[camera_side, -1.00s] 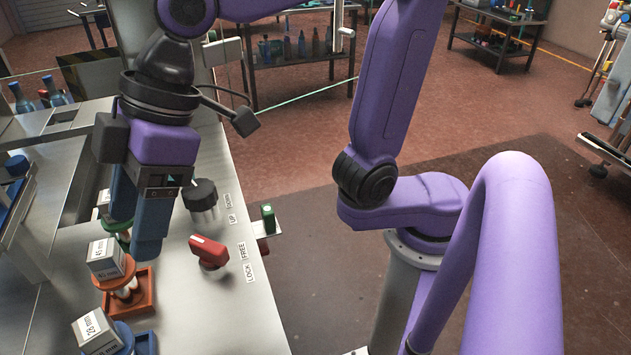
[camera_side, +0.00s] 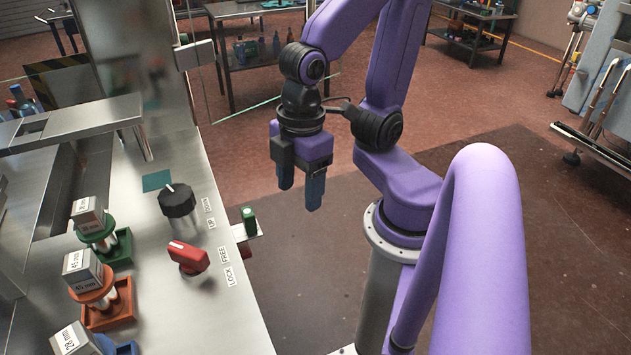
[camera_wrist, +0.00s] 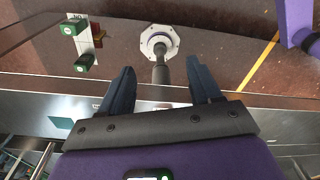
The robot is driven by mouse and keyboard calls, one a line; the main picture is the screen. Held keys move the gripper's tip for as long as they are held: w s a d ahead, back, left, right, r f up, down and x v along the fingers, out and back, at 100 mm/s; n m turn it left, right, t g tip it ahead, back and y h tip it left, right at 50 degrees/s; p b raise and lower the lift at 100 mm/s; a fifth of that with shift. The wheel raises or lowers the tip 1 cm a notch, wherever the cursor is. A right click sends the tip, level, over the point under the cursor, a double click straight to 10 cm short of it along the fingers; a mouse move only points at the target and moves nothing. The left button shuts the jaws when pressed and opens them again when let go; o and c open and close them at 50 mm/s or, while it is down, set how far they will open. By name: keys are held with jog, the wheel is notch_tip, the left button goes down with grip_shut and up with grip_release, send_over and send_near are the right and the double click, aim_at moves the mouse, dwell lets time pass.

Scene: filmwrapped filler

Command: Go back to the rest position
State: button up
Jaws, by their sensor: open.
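My gripper (camera_side: 300,190) hangs fingers-down in the side view, in the air to the right of the steel bench and above the floor. Its two blue fingers are apart and nothing is between them. In the wrist view my gripper (camera_wrist: 162,88) also shows its dark fingers spread and empty.
The steel bench (camera_side: 190,320) carries a black knob (camera_side: 178,208), a red lever (camera_side: 188,257) and a green button (camera_side: 249,220) at its edge. Labelled blocks sit on green (camera_side: 122,249), orange (camera_side: 112,312) and blue stands at left.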

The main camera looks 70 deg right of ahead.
jog(key=shift+s+d+f, duration=0.25)
jog(key=shift+s+d, duration=0.25)
jog(key=shift+d, duration=0.1)
jog(key=shift+s+d+f, duration=0.25)
jog(key=shift+s+d, duration=0.25)
jog(key=shift+d, duration=0.1)
